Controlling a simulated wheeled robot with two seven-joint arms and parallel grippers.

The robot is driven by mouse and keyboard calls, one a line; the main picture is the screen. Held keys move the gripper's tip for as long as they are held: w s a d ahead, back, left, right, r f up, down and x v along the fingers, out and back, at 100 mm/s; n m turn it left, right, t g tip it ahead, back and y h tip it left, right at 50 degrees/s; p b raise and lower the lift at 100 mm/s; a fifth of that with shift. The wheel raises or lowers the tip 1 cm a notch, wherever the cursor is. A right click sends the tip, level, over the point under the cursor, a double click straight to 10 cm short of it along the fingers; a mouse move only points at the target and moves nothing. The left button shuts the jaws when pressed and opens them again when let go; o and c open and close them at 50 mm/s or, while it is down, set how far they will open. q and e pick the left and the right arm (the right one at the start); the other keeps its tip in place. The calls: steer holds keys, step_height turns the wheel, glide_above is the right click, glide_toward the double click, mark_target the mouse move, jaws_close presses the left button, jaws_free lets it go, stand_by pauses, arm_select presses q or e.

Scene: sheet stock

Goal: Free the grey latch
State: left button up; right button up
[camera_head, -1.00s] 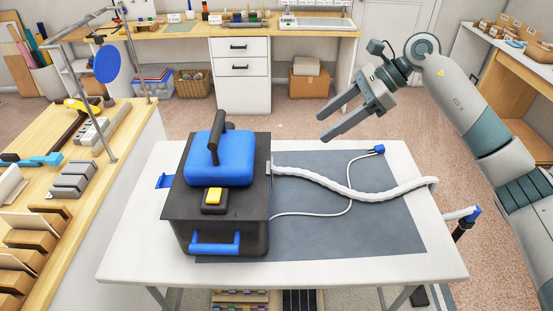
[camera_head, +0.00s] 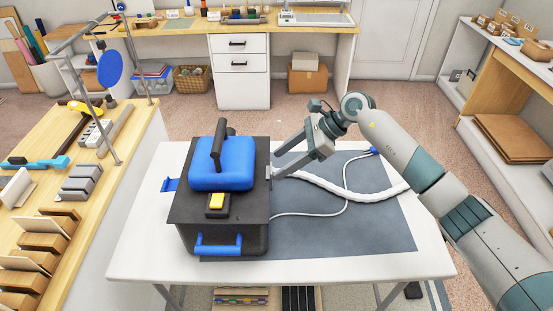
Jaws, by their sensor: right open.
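A black box (camera_head: 190,207) with a blue padded top (camera_head: 220,177), a dark lever handle (camera_head: 217,148) and a blue front handle (camera_head: 218,245) stands on the white table. The grey latch is hard to make out; a small grey part shows at the box's right edge, largely behind my gripper's fingertips. My right gripper (camera_head: 275,162) is open, its fingers pointing left at that edge. I cannot tell whether the fingers touch the box or the latch. My left gripper is not in view.
A white hose (camera_head: 345,192) and a thin cable with a blue plug (camera_head: 374,151) lie on the grey mat (camera_head: 370,235), right of the box. A wooden bench (camera_head: 85,215) with tools stands left.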

mark_target(269, 176)
steer(key=shift+p+x, duration=0.4)
steer(key=shift+x, duration=1.05)
steer(key=c, duration=1.1)
steer(key=shift+o, duration=0.3)
